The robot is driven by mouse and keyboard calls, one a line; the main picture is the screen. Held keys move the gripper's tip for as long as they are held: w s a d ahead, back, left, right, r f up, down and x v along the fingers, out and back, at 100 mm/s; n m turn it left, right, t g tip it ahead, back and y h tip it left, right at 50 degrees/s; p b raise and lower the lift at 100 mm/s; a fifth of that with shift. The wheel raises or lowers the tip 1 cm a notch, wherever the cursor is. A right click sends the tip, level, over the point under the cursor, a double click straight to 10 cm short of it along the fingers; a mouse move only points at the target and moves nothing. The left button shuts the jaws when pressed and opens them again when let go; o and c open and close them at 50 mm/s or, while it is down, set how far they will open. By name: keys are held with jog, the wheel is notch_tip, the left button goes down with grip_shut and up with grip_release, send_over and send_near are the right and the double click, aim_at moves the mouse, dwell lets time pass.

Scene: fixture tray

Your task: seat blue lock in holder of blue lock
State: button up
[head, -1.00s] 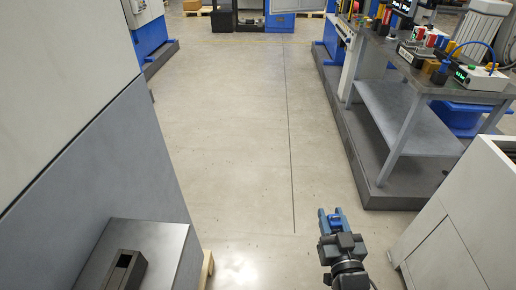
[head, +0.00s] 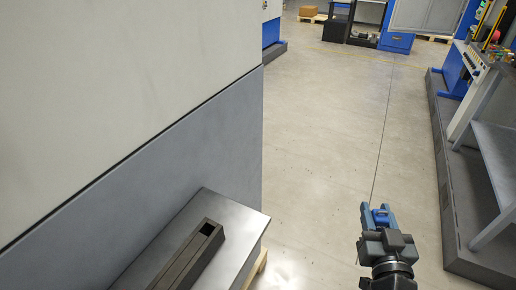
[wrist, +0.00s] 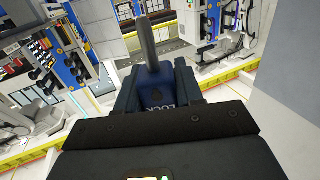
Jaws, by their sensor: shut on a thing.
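My gripper (head: 379,215) is at the lower right of the head view, out over open floor. It is shut on the blue lock (head: 381,216). In the wrist view the blue lock (wrist: 158,92) sits between the fingers, with white lettering on its body and a grey shackle sticking up. A dark rectangular fixture (head: 205,240) with a square opening at its far end lies on a grey metal-topped stand at the lower left of the head view. I cannot tell whether it is the blue lock's holder. My gripper is well to the right of it.
The metal-topped stand (head: 237,213) stands against a large grey and white cabinet (head: 150,120) filling the left. A workbench (head: 497,150) on a dark plinth is at the right edge. The floor (head: 330,130) between them is clear.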

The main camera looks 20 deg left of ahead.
jog(key=s+a+r+n+g+y+b, duration=0.1)
jog(key=s+a+r+n+g+y, duration=0.25)
jog(key=a+r, duration=0.4)
jog(key=s+a+r+n+g+y+b, duration=0.1)
jog(key=s+a+r+n+g+y, duration=0.3)
jog(key=a, duration=0.6)
jog(key=s+a+r+n+g+y+b, duration=0.1)
jog(key=s+a+r+n+g+y, duration=0.4)
jog(key=s+a+r+g, duration=0.3)
jog(key=s+a+r+n, duration=0.1)
jog(key=s+a+r, duration=0.1)
jog(key=s+r, duration=0.2)
jog(key=shift+s+a+r+g, duration=0.3)
jog(key=shift+s+g, duration=0.05)
jog(key=shift+s, duration=0.7)
jog(key=shift+d+n+y, duration=0.15)
jog(key=shift+n+y, duration=0.1)
jog(key=b, duration=0.6)
send_over(200, 226)
jog(key=shift+f, duration=2.95)
jog(key=shift+f+b, duration=2.35)
jog(key=shift+f, duration=0.15)
